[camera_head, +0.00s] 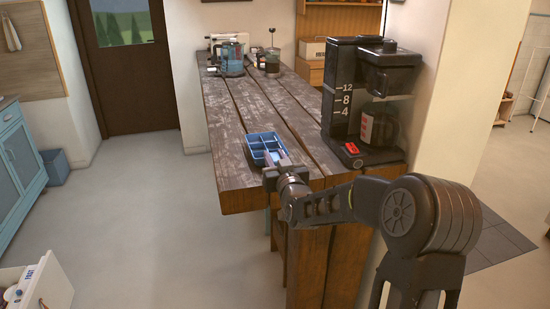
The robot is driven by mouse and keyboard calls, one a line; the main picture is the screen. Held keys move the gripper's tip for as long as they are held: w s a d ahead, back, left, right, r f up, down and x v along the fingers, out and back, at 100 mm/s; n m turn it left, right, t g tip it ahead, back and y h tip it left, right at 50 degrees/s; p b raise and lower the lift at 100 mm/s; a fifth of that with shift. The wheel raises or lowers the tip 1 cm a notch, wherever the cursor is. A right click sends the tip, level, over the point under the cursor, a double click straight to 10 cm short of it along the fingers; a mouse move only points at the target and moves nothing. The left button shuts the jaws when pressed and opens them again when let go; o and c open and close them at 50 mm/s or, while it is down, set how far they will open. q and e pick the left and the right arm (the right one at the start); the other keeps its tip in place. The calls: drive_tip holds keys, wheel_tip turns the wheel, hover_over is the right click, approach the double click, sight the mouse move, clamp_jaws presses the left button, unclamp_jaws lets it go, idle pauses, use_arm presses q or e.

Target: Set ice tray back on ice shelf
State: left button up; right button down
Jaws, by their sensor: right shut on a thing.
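A blue ice tray (263,144) with several compartments is at the near end of the dark wooden table, on or just above its top; I cannot tell which. My right gripper (274,164) reaches in from the right and is shut on the tray's near right side. Its fingers are small and partly hidden by my wrist. My left gripper is not in view. I cannot make out an ice shelf.
A black coffee maker (345,98) stands on the table right of the tray. A blue kettle (231,59) and a dark jar (272,62) stand at the far end. The floor between is clear.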

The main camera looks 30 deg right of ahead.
drive_tip(key=shift+f, duration=0.1)
drive_tip(key=c, duration=1.6)
unclamp_jaws()
drive_tip(key=o, duration=0.5)
drive_tip(key=b+v, duration=0.2)
drive_tip(key=v, duration=1)
